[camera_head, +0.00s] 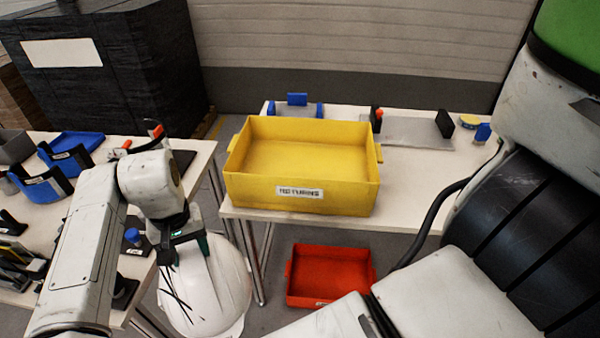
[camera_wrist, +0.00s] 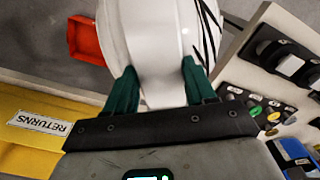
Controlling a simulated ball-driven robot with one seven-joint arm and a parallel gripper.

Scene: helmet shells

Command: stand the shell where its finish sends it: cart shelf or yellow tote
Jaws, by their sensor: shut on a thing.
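The white helmet shell (camera_head: 220,285) hangs in front of the gap between two tables. Thin dark lines cross its left side, and they also show at the right of the shell (camera_wrist: 150,40) in the wrist view. My gripper (camera_head: 188,238) is shut on the shell's upper part, with a green finger (camera_wrist: 122,92) on each side of it. The yellow tote (camera_head: 240,188), labelled RETURNS, stands on the far table, right of and beyond the shell. Its visible inside is empty. I cannot make out which surface is the cart shelf.
A red bin (camera_head: 330,275) sits on the floor below the far table. The left table (camera_head: 205,160) holds blue bins (camera_head: 65,165) and small parts close to my arm. Behind the tote are blue stops (camera_head: 297,99) and a grey plate (camera_head: 415,132) with black uprights.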

